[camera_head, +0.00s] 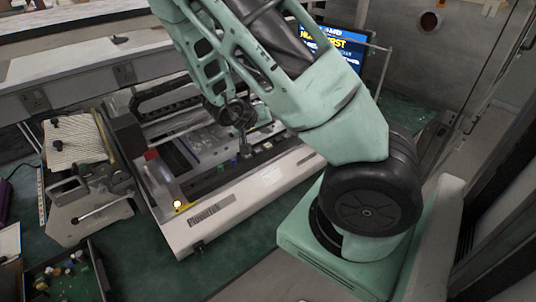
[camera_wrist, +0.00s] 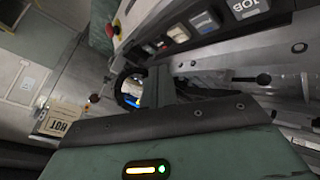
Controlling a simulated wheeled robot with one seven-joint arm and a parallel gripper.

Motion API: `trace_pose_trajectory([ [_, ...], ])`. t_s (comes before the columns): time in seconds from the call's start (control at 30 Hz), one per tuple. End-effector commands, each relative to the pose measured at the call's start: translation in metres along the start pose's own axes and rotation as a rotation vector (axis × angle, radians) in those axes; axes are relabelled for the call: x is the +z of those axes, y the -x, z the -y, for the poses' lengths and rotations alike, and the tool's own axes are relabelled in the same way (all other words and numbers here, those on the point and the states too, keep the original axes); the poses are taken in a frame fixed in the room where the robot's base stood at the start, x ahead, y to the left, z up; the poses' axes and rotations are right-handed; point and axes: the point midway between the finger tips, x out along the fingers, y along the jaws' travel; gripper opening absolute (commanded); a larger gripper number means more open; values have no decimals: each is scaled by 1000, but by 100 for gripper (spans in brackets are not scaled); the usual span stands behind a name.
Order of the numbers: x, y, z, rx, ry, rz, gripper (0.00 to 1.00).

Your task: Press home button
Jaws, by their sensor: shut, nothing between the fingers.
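The machine (camera_head: 240,200) is a long pale unit with a row of small buttons along its front. No label reading "home" is legible, so I cannot tell which one is the home button. My gripper (camera_wrist: 152,88) is shut and empty, below these buttons in the picture and apart from them. In the head view my gripper (camera_head: 240,118) is small and dark over the machine's bed.
A red mushroom button (camera_wrist: 112,30) sits left of the button row. A "HOT" sign (camera_wrist: 62,120) shows at lower left. A parts bin (camera_head: 68,280), a clamp fixture (camera_head: 88,205) and a screen (camera_head: 335,45) stand around.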

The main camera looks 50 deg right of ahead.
Motion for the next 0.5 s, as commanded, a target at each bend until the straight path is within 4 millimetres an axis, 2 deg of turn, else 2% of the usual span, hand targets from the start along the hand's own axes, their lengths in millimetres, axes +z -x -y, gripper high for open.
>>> trace_pose_trajectory([
  [0.03, 6, -8, 6, 1, 1, 1, 0],
  [0.2, 12, -17, 13, 0, 1, 0, 0],
  [0.5, 13, -19, 14, -1, 0, -1, 0],
])
